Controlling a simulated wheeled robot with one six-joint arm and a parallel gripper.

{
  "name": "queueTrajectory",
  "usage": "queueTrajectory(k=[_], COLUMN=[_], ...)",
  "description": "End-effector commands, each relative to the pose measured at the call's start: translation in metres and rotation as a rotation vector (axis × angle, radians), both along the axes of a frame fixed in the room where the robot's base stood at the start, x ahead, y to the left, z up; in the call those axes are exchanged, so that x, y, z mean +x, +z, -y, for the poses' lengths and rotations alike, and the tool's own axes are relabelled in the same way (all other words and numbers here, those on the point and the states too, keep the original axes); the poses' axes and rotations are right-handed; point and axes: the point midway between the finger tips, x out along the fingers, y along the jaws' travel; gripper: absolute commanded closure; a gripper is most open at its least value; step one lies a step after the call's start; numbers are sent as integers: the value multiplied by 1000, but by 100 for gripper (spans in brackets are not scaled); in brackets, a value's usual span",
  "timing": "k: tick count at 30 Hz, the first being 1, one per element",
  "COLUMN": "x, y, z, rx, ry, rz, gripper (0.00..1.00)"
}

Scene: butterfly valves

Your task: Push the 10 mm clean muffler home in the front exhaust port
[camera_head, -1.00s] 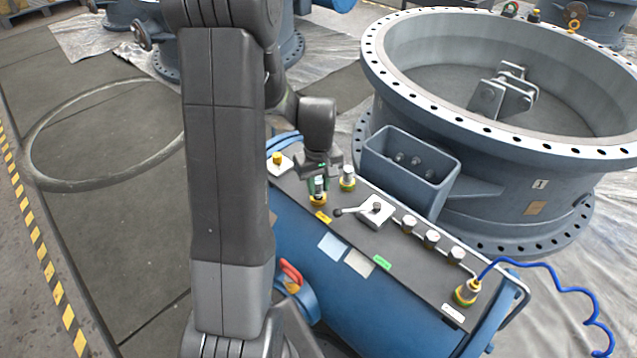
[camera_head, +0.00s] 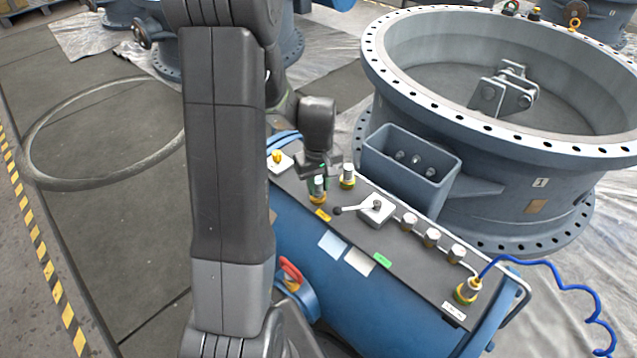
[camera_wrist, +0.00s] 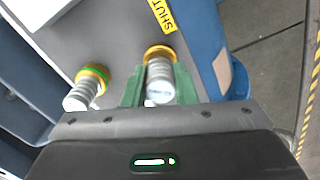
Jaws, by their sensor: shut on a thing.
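The muffler (camera_wrist: 160,84) is a pale ribbed cylinder, upright between the green fingers of my gripper (camera_wrist: 159,88). My gripper (camera_head: 318,180) is shut on it. Its lower end meets the yellow-ringed front exhaust port (camera_wrist: 159,52) on the dark panel top; the port also shows in the body view (camera_head: 318,198). I cannot tell whether a gap is left between muffler and port. A second ribbed muffler (camera_wrist: 84,91) stands beside it in a port with a yellow and green ring; it also shows in the body view (camera_head: 347,175).
A black-knobbed lever on a white block (camera_head: 376,209) and several silver-topped fittings (camera_head: 431,237) stand along the panel. A blue coiled hose (camera_head: 555,278) leaves its right end. A large flanged valve (camera_head: 500,190) with an open bracket box (camera_head: 408,170) rises close behind.

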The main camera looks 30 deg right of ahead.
Motion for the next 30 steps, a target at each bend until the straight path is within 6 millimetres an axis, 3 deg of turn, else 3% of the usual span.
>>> queueTrajectory(k=[30], x=[0], y=[-8], z=[0], rx=[0], ry=[0], rz=[0], gripper=[95])
